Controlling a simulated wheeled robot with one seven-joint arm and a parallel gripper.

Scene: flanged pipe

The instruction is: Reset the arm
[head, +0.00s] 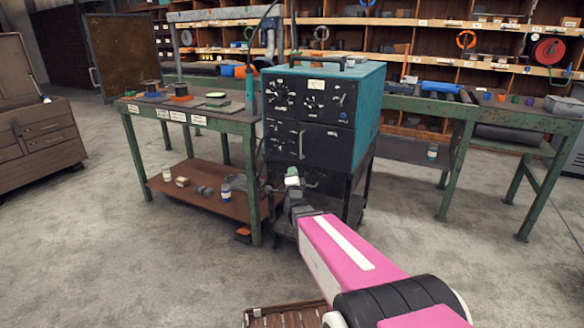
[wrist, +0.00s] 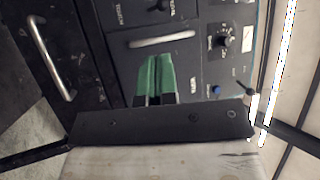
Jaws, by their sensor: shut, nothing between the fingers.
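My gripper (head: 292,179) is at the end of my pink and white arm, in front of the lower part of the welding machine in the head view. In the wrist view my gripper (wrist: 155,78) shows as two green fingers pressed together, with nothing between them. The fingers point towards the machine's dark front panel. I cannot tell how far the fingertips are from it.
The teal and black machine (head: 322,105) stands on a dark cart just beyond my gripper. A green workbench (head: 190,117) with a lower shelf is to the left. A long green table (head: 480,108) is to the right. Concrete floor (head: 420,250) is clear at the right.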

